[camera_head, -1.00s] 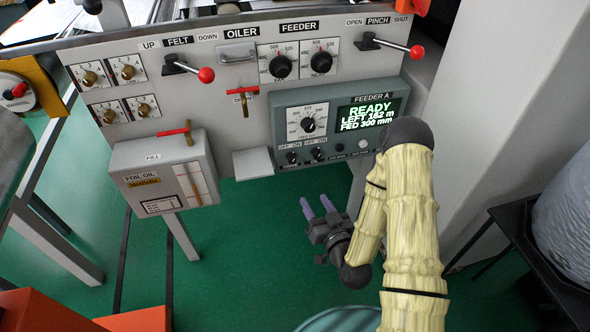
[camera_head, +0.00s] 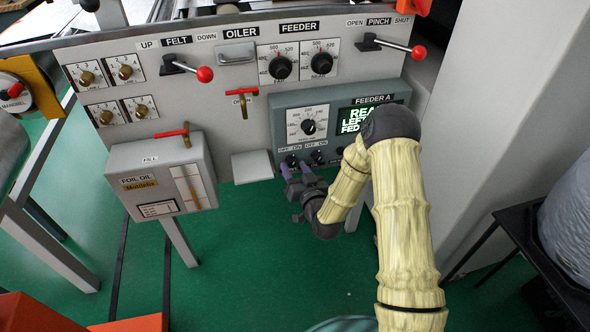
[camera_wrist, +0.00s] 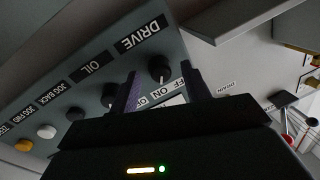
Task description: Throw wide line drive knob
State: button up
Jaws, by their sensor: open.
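The drive knob (camera_head: 291,160) is a small black knob at the lower left of the grey-green feeder panel (camera_head: 279,117). In the wrist view the knob (camera_wrist: 160,68) sits beside the DRIVE label, with an OFF/ON label partly covered near it. My gripper (camera_head: 294,168) is open in front of the panel's lower left, its purple fingers pointing at the drive knob. In the wrist view the drive knob appears between the two fingers (camera_wrist: 160,80). I cannot tell whether either finger touches it.
The oil knob (camera_head: 318,157) is close to the right, and it also shows in the wrist view (camera_wrist: 109,95) beside the left finger. A dial (camera_head: 308,127) is above. A pale ledge (camera_head: 252,167) and the foil oil box (camera_head: 160,177) are to the left. My forearm partly covers the display.

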jog(key=shift+w+a, duration=0.1)
jog(key=shift+w, duration=0.1)
jog(key=c, duration=1)
jog(key=shift+n, duration=0.4)
jog(key=n, duration=0.2)
jog(key=n+b, duration=0.1)
jog(key=n, duration=0.2)
jog(key=shift+s+g+h+b, duration=0.1)
jog(key=shift+g+h+b, duration=0.2)
jog(key=n+h+b, duration=0.1)
jog(key=n, duration=0.4)
jog(key=shift+r+b, duration=0.15)
jog(key=shift+b, duration=0.2)
jog(key=shift+n, duration=0.3)
